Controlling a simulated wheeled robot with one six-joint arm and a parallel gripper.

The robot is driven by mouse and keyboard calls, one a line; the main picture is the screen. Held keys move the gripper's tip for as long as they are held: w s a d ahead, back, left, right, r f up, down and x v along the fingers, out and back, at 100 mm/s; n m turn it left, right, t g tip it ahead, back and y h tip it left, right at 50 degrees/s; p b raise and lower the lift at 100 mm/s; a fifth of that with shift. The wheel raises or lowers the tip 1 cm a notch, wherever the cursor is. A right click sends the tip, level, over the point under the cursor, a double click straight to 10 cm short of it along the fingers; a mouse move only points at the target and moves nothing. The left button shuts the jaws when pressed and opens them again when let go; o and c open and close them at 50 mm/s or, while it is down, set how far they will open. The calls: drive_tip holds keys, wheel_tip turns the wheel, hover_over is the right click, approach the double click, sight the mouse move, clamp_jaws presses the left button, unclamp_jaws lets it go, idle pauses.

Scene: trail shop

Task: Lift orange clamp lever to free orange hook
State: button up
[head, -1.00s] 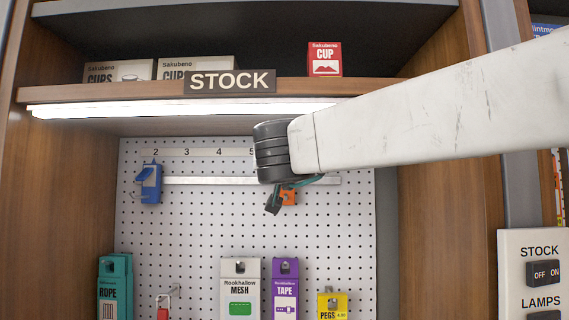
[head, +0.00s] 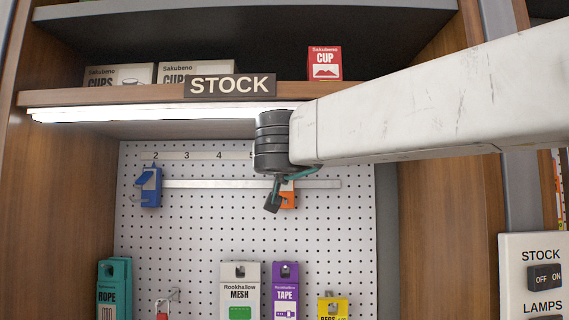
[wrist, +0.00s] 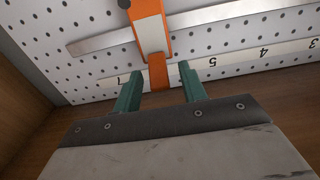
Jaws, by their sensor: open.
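The orange hook (head: 288,199) sits on the metal rail of the pegboard in the head view, partly hidden behind my gripper (head: 275,194). In the wrist view the orange hook's body (wrist: 150,28) straddles the rail. Its orange clamp lever (wrist: 158,77) reaches down between my two teal fingers, below the rail in that picture. My gripper (wrist: 160,70) is open, with one finger on each side of the lever. A gap shows on both sides; the depth of the fingertips against the lever is hard to tell.
The metal rail (head: 230,184) also carries a blue hook (head: 151,190) at left. A number strip (head: 200,154) runs above it. Below hang a teal rope pack (head: 114,287), a mesh pack (head: 240,290), a purple tape pack (head: 285,290) and a yellow pegs pack (head: 332,306). A lit shelf (head: 130,96) overhangs.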

drive_tip(key=s, duration=0.7)
drive_tip(key=shift+s, duration=0.15)
drive_tip(key=w+t, duration=0.2)
drive_tip(key=w, duration=0.2)
drive_tip(key=w+t, duration=0.2)
drive_tip(key=w, duration=0.3)
drive_tip(key=shift+w+d+r, duration=0.1)
drive_tip(key=shift+w+r, duration=0.1)
drive_tip(key=shift+w, duration=0.05)
drive_tip(key=shift+c, duration=0.3)
clamp_jaws()
